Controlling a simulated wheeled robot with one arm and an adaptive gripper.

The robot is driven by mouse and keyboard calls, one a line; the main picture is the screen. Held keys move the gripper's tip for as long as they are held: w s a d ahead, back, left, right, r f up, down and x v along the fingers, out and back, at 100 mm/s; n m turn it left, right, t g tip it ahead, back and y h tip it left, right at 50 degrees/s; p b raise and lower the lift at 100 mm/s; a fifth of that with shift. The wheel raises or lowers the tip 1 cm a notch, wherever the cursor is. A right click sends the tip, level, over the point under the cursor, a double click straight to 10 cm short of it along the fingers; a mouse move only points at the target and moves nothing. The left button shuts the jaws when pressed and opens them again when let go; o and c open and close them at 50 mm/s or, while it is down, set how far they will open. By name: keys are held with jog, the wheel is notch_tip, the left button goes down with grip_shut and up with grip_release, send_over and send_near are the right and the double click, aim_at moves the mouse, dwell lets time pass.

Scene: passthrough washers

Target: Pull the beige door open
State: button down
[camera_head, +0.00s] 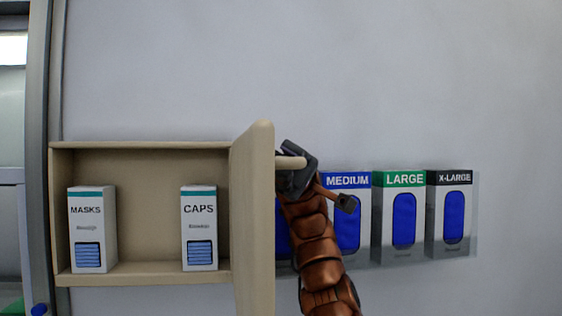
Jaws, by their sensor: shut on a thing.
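The beige door (252,220) stands swung well out from the beige wall cabinet (145,149), seen nearly edge-on on the cabinet's right side. The cabinet's inside is open to view on the left. A beige handle (291,162) sticks out from the right face of the door near its upper part. My gripper (292,172) is at this handle and shut on it. My arm reaches up to it from below. The fingertips are partly hidden by the handle and the gripper body.
In the cabinet stand a MASKS box (92,230) and a CAPS box (199,230). Right of my arm, wall glove boxes marked MEDIUM (347,181), LARGE (404,179) and X-LARGE (455,178) hang close by. A grey metal frame (41,120) stands at the left.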

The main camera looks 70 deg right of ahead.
jog(key=c, duration=1.2)
grip_release()
jog(key=shift+a, duration=0.1)
